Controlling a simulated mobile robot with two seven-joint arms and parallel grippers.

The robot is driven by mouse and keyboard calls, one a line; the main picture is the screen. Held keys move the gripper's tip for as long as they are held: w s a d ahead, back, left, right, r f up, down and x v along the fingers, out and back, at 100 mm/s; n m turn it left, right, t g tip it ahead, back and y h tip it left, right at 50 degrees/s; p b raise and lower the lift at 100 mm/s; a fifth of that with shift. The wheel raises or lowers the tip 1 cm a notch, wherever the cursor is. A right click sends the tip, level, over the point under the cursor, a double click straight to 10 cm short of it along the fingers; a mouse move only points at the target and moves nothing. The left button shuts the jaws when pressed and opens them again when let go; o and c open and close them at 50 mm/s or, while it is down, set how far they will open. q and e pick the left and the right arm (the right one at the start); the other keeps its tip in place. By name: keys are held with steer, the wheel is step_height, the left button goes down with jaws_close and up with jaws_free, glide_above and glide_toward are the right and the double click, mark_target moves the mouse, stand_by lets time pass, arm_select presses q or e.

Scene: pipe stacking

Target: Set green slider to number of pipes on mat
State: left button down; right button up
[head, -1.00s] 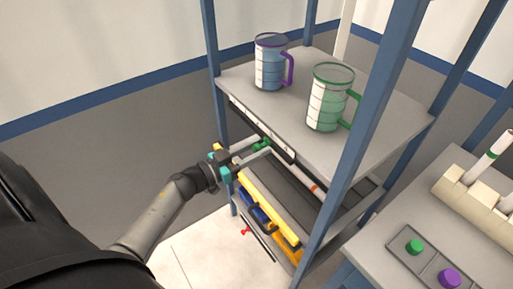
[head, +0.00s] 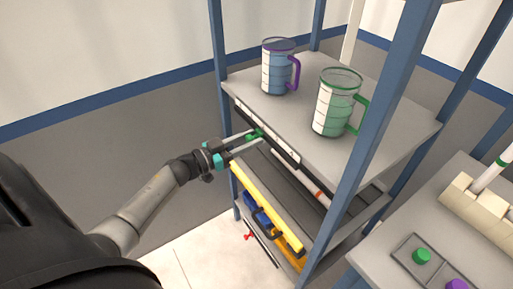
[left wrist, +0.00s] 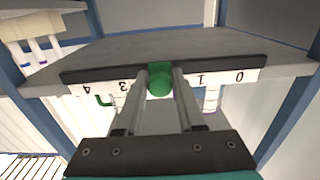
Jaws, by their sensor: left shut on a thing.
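The green slider (left wrist: 160,80) sits on a scale strip (left wrist: 105,87) along the top shelf's front edge. It stands between the marks 3 and 1, and the mark there is hidden. It also shows in the head view (head: 255,133). My left gripper (left wrist: 160,76) is shut on the slider, one finger on each side; in the head view it reaches in from the left (head: 250,137). On the shelf below, a dark mat (head: 258,166) lies partly hidden. A white pipe with an orange band (head: 309,184) shows there, partly covered by the upper shelf. My right gripper is out of view.
Two measuring jugs, one blue with purple trim (head: 278,68) and one green (head: 338,105), stand on the top shelf. A blue rack post (head: 360,140) rises in front. A side table holds a beige pipe holder (head: 480,205) and green (head: 421,256) and purple knobs.

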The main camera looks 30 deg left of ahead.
arm_select(q)
steer(key=c, duration=0.6)
jaws_free()
steer(key=p+v, duration=0.1)
steer(key=v, duration=1.4)
steer(key=shift+s+a, duration=0.15)
steer(key=shift+f, duration=0.1)
